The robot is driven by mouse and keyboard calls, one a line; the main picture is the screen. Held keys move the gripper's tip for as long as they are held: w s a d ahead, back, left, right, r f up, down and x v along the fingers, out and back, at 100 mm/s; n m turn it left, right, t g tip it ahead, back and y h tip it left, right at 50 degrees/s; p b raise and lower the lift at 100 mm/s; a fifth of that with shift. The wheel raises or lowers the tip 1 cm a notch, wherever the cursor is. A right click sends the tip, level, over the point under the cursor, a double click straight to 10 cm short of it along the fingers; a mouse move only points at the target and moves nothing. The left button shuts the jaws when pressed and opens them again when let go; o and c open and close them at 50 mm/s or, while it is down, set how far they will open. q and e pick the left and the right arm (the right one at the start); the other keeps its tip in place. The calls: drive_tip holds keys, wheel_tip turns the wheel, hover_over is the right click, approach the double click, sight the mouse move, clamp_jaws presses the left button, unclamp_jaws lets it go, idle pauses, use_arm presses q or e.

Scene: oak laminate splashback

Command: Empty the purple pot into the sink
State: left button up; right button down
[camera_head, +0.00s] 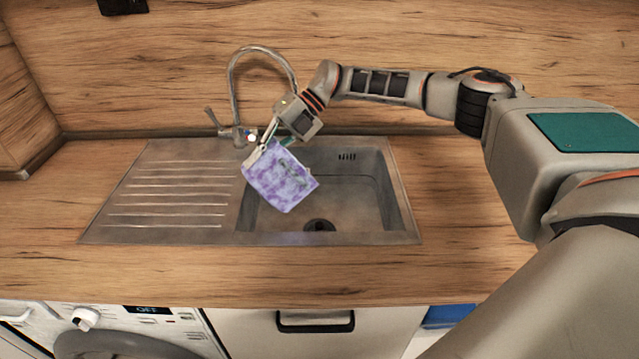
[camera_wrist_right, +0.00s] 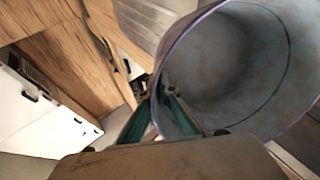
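The purple pot (camera_head: 281,180), mottled purple and white, is held tilted in the air above the left part of the sink (camera_head: 402,205). My right gripper (camera_head: 264,152) is shut on its wall, near the rim. In the right wrist view, the pot's grey inside (camera_wrist_right: 235,75) is seen through its round opening. My right gripper's green fingers (camera_wrist_right: 160,98) pinch the wall there, one inside and one outside. No contents show in the visible part of the inside. The sink's dark drain (camera_head: 319,226) is below and right of the pot. My left gripper is not in view.
A curved metal faucet (camera_head: 234,90) stands behind the sink, close to my right gripper. A ribbed drainboard (camera_head: 165,190) lies left of the basin. The wooden counter (camera_head: 450,240) is clear on both sides. A wooden splashback (camera_head: 400,40) rises behind.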

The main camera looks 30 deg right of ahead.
drive_tip(key=f, duration=0.1)
drive_tip(key=a+f+h+p, duration=0.1)
drive_tip(key=f, duration=0.1)
drive_tip(key=a+f+h, duration=0.1)
drive_tip(key=shift+f, duration=0.4)
drive_tip(key=a+h, duration=0.4)
drive_tip(key=h, duration=0.1)
drive_tip(key=shift+w+a+p, duration=0.1)
drive_tip(key=shift+a+p, duration=0.2)
drive_tip(key=shift+a, duration=0.05)
drive_tip(key=h, duration=0.1)
drive_tip(key=a+f+h, duration=0.1)
drive_tip(key=shift+a+f+h, duration=0.15)
drive_tip(key=shift+a+h, duration=0.15)
drive_tip(key=shift+h, duration=0.1)
drive_tip(key=shift+a+h, duration=0.2)
drive_tip(key=shift+h, duration=0.5)
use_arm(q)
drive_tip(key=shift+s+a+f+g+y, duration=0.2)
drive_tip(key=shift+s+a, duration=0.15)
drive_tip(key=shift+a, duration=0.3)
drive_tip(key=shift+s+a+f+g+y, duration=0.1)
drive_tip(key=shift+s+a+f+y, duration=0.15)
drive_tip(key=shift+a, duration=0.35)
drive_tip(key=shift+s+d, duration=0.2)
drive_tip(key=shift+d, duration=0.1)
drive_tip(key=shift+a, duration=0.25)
